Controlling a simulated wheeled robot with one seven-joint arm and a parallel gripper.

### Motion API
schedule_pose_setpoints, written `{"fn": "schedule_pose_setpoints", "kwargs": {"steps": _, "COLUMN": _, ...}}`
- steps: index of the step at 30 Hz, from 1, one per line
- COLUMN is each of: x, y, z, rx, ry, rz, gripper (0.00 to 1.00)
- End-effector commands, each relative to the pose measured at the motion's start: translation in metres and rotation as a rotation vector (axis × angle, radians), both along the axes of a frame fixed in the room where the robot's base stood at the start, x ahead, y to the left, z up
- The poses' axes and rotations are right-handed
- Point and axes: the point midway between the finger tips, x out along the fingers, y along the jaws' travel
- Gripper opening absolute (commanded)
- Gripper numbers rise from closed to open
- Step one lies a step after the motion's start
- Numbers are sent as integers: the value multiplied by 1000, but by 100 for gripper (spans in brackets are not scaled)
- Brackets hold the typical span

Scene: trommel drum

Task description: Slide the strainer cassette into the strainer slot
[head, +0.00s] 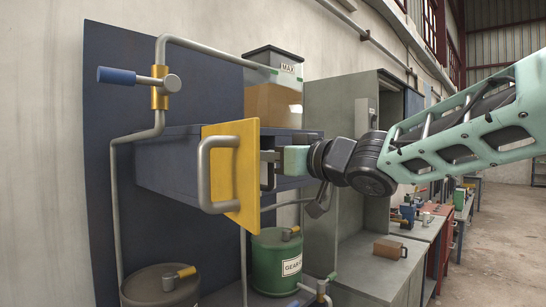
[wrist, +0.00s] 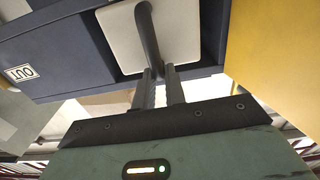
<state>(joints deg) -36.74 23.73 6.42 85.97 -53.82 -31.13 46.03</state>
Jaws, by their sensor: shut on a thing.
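The strainer cassette shows in the wrist view as a pale square face plate (wrist: 125,38) with a dark grey bar handle (wrist: 148,32). In the head view, my gripper (head: 270,157) is at the right side of the blue housing (head: 165,165), and the yellow plate hides most of the cassette.
A yellow plate (head: 247,180) with a grey handle stands out at the housing's front, close left of my gripper; it also shows in the wrist view (wrist: 275,60). A MAX tank (head: 275,75) stands above. A green drum (head: 272,262) and pipes are below. A grey cabinet (head: 335,110) stands behind.

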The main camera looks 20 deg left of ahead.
Motion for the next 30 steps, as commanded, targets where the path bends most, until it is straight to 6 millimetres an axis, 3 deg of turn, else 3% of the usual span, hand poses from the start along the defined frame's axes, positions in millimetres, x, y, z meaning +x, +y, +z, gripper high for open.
{"fn": "schedule_pose_setpoints", "kwargs": {"steps": 1, "x": 0, "y": 0, "z": 1, "rx": 3, "ry": -1, "rz": 1, "gripper": 15}}
{"fn": "schedule_pose_setpoints", "kwargs": {"steps": 3, "x": 0, "y": 0, "z": 1, "rx": 2, "ry": -1, "rz": 0, "gripper": 34}}
{"fn": "schedule_pose_setpoints", "kwargs": {"steps": 4, "x": 0, "y": 0, "z": 1, "rx": 2, "ry": -1, "rz": 0, "gripper": 38}}
{"fn": "schedule_pose_setpoints", "kwargs": {"steps": 16, "x": -3, "y": -9, "z": -1, "rx": 0, "ry": -1, "rz": -2, "gripper": 38}}
{"fn": "schedule_pose_setpoints", "kwargs": {"steps": 20, "x": -11, "y": -29, "z": -3, "rx": 2, "ry": -1, "rz": -3, "gripper": 38}}
{"fn": "schedule_pose_setpoints", "kwargs": {"steps": 30, "x": -42, "y": -103, "z": -4, "rx": 2, "ry": -3, "rz": -4, "gripper": 38}}
